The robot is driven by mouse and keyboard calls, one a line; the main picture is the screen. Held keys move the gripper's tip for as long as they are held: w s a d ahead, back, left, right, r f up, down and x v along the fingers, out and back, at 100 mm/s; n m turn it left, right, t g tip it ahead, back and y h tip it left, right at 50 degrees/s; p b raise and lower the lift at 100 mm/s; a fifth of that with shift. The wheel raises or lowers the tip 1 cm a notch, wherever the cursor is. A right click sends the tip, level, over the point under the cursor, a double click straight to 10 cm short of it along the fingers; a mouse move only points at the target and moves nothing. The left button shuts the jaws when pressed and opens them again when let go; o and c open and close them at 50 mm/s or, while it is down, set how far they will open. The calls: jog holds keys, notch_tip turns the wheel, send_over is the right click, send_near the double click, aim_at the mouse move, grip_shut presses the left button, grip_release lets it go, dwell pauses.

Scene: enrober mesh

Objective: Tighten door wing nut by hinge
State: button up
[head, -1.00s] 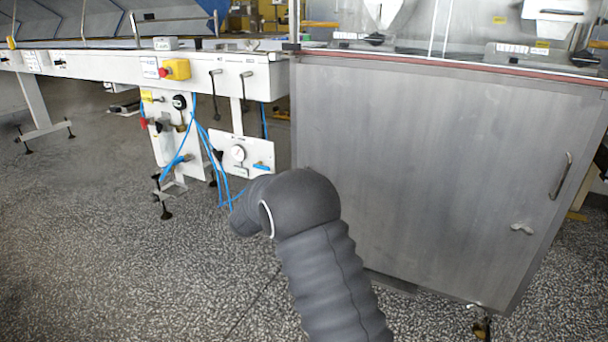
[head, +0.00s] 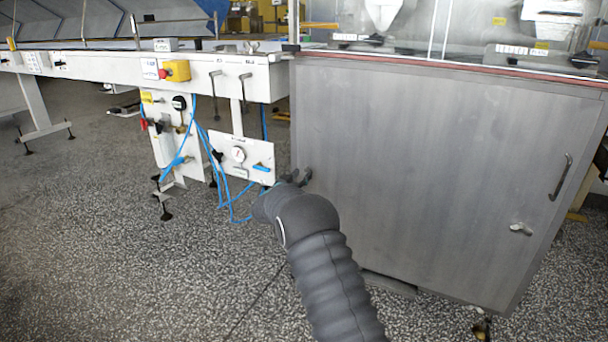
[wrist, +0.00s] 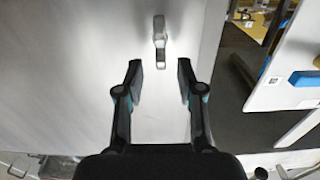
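The grey metal door (head: 430,170) fills the right of the head view. In the wrist view its pale face (wrist: 60,80) lies before my gripper. A small metal wing nut (wrist: 159,40) stands on the door near its edge, just beyond the gap between my fingertips and apart from them. In the head view my arm hides this nut. My gripper (wrist: 160,76) is open and empty; it also shows in the head view (head: 300,177) at the door's left edge. Another wing nut (head: 520,229) sits at the door's right side, below the door handle (head: 558,177).
Left of the door is a white conveyor frame (head: 120,68) with a red stop button (head: 164,73). Speckled floor (head: 130,270) is clear at the front left.

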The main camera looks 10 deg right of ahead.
jog(key=shift+x, duration=1.1)
grip_shut()
jog(key=shift+f+b, duration=0.1)
jog(key=shift+b, duration=0.2)
jog(key=m+b, duration=0.2)
jog(key=m, duration=0.1)
jog(key=m+b, duration=0.1)
jog(key=b, duration=0.1)
jog(key=shift+s+d+f+m, duration=0.2)
jog(key=shift+d+m, duration=0.1)
jog(key=shift+m, duration=0.1)
jog(key=m+b, duration=0.2)
jog(key=m, duration=0.1)
jog(key=m+b, duration=0.1)
jog(key=shift+s+d+f+m+b, duration=0.1)
jog(key=shift+s+d+m+b, duration=0.05)
jog(key=shift+d+m+b, duration=0.15)
jog(key=m, duration=0.2)
jog(key=m+b, duration=0.1)
jog(key=m, duration=0.1)
jog(key=shift+s+d+f+m, duration=0.1)
jog(key=shift+f+m, duration=0.1)
jog(key=shift+m, duration=0.1)
jog(key=shift+f+m, duration=0.15)
jog(key=shift+m, duration=0.85)
jog(key=shift+f+m, duration=0.15)
jog(key=shift+m, duration=0.85)
jog(key=shift+d, duration=0.1)
